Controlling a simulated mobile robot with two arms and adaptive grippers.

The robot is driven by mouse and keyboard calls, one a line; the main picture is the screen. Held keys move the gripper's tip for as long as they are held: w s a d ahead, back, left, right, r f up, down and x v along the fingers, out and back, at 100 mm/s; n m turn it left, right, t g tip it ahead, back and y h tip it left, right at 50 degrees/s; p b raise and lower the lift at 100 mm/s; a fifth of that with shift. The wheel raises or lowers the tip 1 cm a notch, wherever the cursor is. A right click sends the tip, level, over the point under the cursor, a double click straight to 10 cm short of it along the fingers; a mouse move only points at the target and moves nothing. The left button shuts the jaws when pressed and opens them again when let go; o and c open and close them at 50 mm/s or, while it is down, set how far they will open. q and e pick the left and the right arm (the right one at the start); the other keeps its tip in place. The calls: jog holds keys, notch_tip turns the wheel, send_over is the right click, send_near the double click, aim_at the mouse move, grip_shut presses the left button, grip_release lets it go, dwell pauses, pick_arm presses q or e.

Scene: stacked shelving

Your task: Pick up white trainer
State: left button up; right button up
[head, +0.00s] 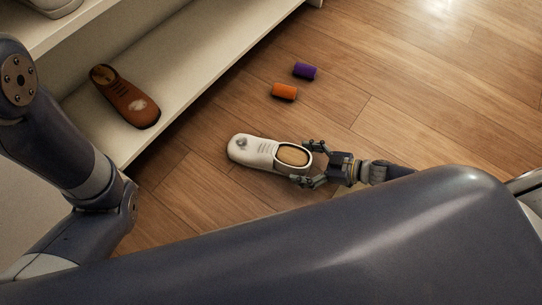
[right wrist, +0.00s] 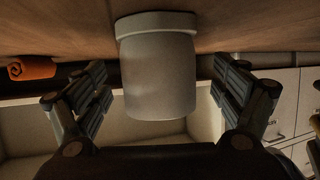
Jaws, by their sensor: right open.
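The white trainer (head: 255,150) lies upright on the wooden floor in the middle of the head view, toe to the left, opening and tan insole to the right. My right gripper (head: 309,161) is at its heel end, with one finger on either side of the heel. In the right wrist view the trainer's pale heel (right wrist: 159,75) stands between the two open fingers (right wrist: 162,95), with a gap on each side. My left gripper is out of view; only part of the left arm shows at the left edge.
A brown shoe (head: 124,97) lies on the low white shelf (head: 190,68) at the left. The floor at upper right is clear. Drawers (right wrist: 290,110) show in the right wrist view.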

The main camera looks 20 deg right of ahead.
aim_at(267, 153)
jog(key=b+x, duration=0.3)
jog(key=x, duration=0.1)
jog(key=shift+f, duration=0.15)
jog(key=shift+w+a, duration=0.3)
jog(key=c, duration=1.6)
